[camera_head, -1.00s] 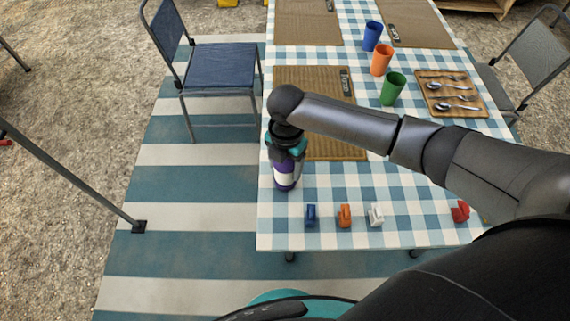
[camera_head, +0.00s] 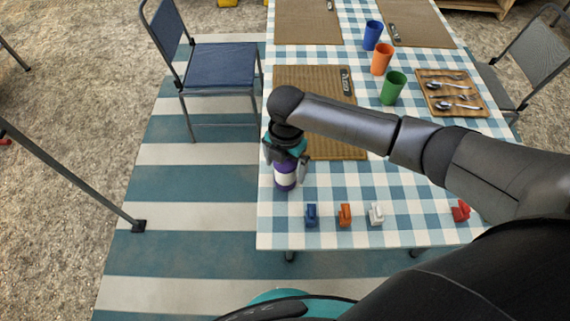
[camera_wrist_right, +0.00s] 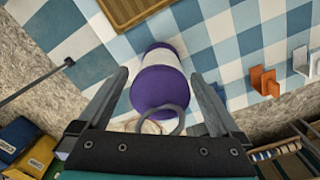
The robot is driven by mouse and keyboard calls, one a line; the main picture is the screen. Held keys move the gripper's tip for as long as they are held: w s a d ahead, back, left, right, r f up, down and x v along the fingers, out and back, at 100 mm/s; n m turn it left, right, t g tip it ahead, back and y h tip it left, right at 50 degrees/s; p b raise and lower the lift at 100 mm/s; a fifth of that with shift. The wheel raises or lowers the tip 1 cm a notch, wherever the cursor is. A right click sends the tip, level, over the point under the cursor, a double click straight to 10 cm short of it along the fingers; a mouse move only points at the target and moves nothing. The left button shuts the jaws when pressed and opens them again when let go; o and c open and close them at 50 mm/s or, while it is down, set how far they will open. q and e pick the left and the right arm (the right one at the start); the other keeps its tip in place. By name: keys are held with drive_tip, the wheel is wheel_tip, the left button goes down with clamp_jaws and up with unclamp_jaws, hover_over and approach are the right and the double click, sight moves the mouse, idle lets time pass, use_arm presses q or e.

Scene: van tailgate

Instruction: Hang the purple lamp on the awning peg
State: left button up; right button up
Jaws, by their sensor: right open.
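The purple lamp (camera_head: 285,177) stands on the checked tablecloth near the table's left edge. It has a purple top and base and a white middle band. In the right wrist view the lamp (camera_wrist_right: 160,87) lies between the two spread fingers, with its grey loop handle pointing toward the palm. My right gripper (camera_head: 286,160) is open around the lamp's upper part, with a finger on each side. In the right wrist view a gap shows between the lamp and the fingers of the gripper (camera_wrist_right: 160,95). My left gripper and the awning peg are not in view.
Blue (camera_head: 311,215), orange (camera_head: 345,215), white (camera_head: 376,214) and red (camera_head: 460,211) clips lie along the table's front edge. A woven placemat (camera_head: 340,148) is behind the lamp. Cups and a cutlery board (camera_head: 475,104) are farther back. A blue chair (camera_head: 219,68) and grey pole (camera_head: 75,177) stand left.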

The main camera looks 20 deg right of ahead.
drive_tip(key=shift+f+b, duration=0.1)
drive_tip(key=shift+b, duration=0.2)
drive_tip(key=shift+r, duration=0.35)
wheel_tip(320, 180, up, 15)
drive_tip(key=p, duration=0.4)
drive_tip(key=shift+f, duration=0.1)
drive_tip(key=shift+f, duration=0.1)
